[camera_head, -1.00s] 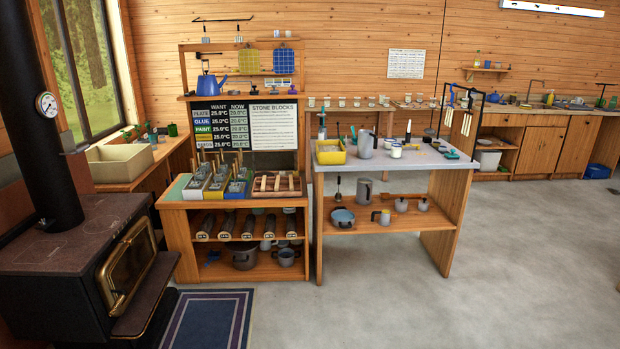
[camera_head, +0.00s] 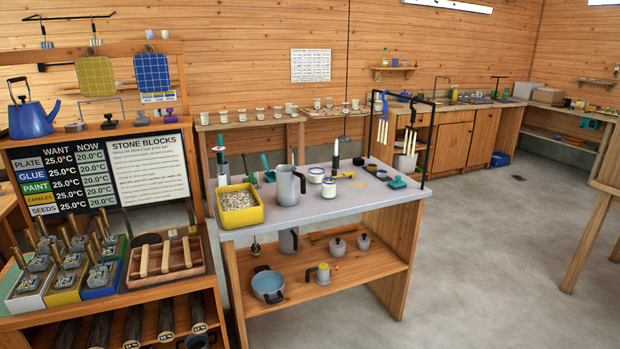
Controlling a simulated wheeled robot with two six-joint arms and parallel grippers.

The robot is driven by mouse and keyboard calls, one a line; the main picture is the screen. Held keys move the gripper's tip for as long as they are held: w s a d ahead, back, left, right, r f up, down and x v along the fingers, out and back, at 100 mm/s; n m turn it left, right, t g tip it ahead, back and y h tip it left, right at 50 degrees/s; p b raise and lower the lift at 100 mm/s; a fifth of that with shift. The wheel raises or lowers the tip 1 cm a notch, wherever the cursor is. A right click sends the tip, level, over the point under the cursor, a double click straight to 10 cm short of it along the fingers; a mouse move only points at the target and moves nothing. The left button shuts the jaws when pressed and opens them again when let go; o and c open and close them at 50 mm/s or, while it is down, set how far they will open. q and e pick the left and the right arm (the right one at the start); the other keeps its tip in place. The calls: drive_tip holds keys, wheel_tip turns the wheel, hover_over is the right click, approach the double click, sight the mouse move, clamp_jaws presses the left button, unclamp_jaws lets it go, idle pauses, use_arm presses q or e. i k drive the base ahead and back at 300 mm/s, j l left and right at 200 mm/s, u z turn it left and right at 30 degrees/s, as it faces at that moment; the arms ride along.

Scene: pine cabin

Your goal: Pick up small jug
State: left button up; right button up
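A grey metal jug (camera_head: 290,186) with a handle on its right stands upright on the grey tabletop (camera_head: 340,208) of the middle workbench. A second grey jug (camera_head: 288,241) stands on the wooden shelf below, its top partly hidden by the tabletop edge. I cannot tell which of these is the small jug. Neither of my grippers is in view.
A yellow tray of pale pellets (camera_head: 239,205) sits at the tabletop's left. White jars (camera_head: 328,188) stand near the jug. A blue pan (camera_head: 268,285) is on the shelf. A stone-block stand (camera_head: 110,310) is on the left.

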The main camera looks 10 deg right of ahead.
sight(287, 176)
drive_tip(key=i+l+z, duration=0.25)
drive_tip(key=i+z, duration=0.25)
drive_tip(key=i+l+z, duration=0.15)
drive_tip(key=i+z, duration=0.15)
drive_tip(key=z, duration=0.2)
drive_tip(key=i+j+z, duration=0.1)
drive_tip(key=i+z, duration=0.35)
drive_tip(key=i+j+z, duration=0.2)
drive_tip(key=i+z, duration=0.3)
drive_tip(key=i+u, duration=0.15)
drive_tip(key=u, duration=0.25)
drive_tip(key=i+l+u, duration=0.1)
drive_tip(key=u, duration=0.35)
drive_tip(key=i+l+u, duration=0.1)
drive_tip(key=u, duration=0.3)
